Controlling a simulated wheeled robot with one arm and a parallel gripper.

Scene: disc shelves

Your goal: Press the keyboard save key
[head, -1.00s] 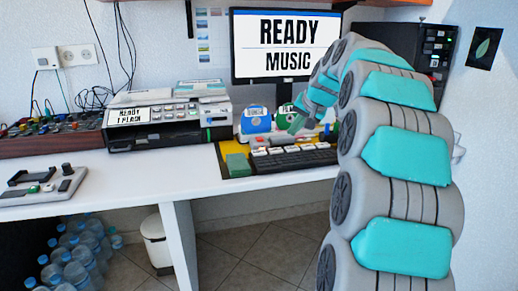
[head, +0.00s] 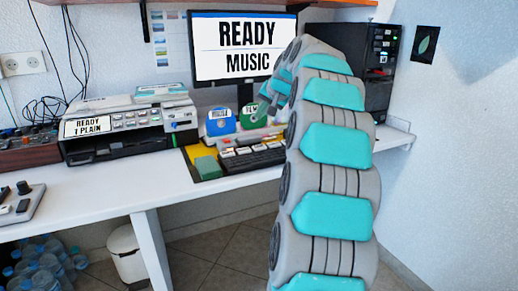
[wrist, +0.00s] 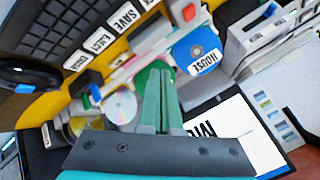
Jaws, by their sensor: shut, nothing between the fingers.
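The black keyboard (head: 258,160) lies on the desk below the monitor, with a row of pale labelled keys along its back edge. In the wrist view the keyboard (wrist: 60,25) is at the upper left. Its SAVE key (wrist: 124,16) is a white key with black letters, beside the EJECT key (wrist: 101,40) and one more labelled key (wrist: 79,60). My gripper (wrist: 157,72) is shut and empty, its green fingers held together over the disc area, apart from the SAVE key in the picture. In the head view my arm hides part of the keyboard's right side.
The blue HOUSE disc (wrist: 197,51) and a green disc stand behind the keyboard. The monitor (head: 245,48) reads READY MUSIC. A disc machine (head: 125,125) reading READY 1 PLAIN stands left; a black tower (head: 365,70) stands right. A dark mouse-like object (wrist: 28,75) is at the wrist view's left.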

